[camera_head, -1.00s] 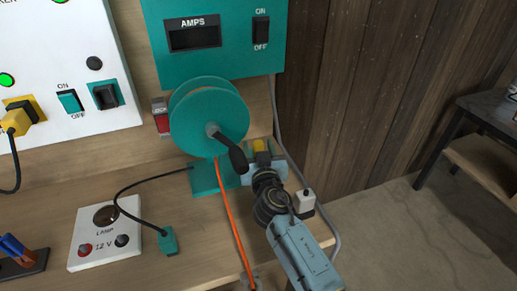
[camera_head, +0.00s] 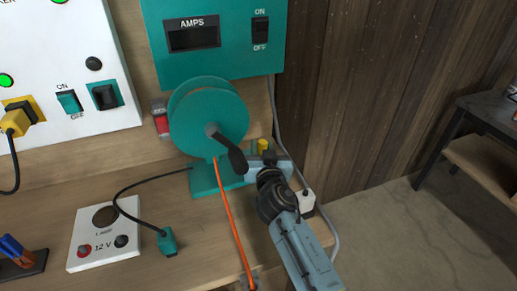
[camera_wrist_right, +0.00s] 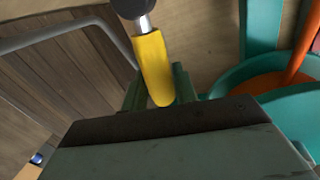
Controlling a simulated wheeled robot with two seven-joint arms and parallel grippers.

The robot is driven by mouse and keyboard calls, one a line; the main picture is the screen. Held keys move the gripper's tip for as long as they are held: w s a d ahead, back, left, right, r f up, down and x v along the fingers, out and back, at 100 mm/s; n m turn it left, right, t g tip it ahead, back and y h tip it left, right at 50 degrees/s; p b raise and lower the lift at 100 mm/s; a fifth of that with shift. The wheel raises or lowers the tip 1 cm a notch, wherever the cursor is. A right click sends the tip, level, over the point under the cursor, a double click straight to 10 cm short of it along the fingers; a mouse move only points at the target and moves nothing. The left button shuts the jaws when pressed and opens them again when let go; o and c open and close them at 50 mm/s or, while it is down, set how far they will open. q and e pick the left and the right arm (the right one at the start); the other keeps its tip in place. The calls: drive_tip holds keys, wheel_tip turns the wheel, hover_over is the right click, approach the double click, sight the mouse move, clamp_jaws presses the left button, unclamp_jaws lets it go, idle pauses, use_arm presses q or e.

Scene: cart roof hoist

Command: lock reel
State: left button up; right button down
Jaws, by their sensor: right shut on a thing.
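The teal reel (camera_head: 207,118) stands upright on the bench, with an orange cable (camera_head: 231,222) running down from it. Its black crank handle (camera_head: 238,160) points down to the right. My left gripper is not in view.
A teal AMPS box (camera_head: 213,40) hangs above the reel. A white socket (camera_head: 305,201) is close right of my wrist. A dark table (camera_head: 488,118) stands far right.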

drive_tip(key=shift+w+d+f+m+p, duration=0.1)
drive_tip(key=shift+d+m+p, duration=0.15)
drive_tip(key=shift+m, duration=0.2)
drive_tip(key=shift+w+d+m+p, duration=0.1)
drive_tip(key=shift+d+m, duration=0.25)
drive_tip(key=shift+m, duration=0.1)
drive_tip(key=shift+w+d+f+m+g+p, duration=0.2)
drive_tip(key=shift+d+f+m+g+p, duration=0.15)
drive_tip(key=shift+d+m+p, duration=0.45)
drive_tip(key=shift+a, duration=0.15)
drive_tip(key=c, duration=1.1)
unclamp_jaws()
wheel_tip(320, 180, up, 10)
drive_tip(key=shift+p, duration=0.85)
drive_tip(key=shift+c, duration=0.3)
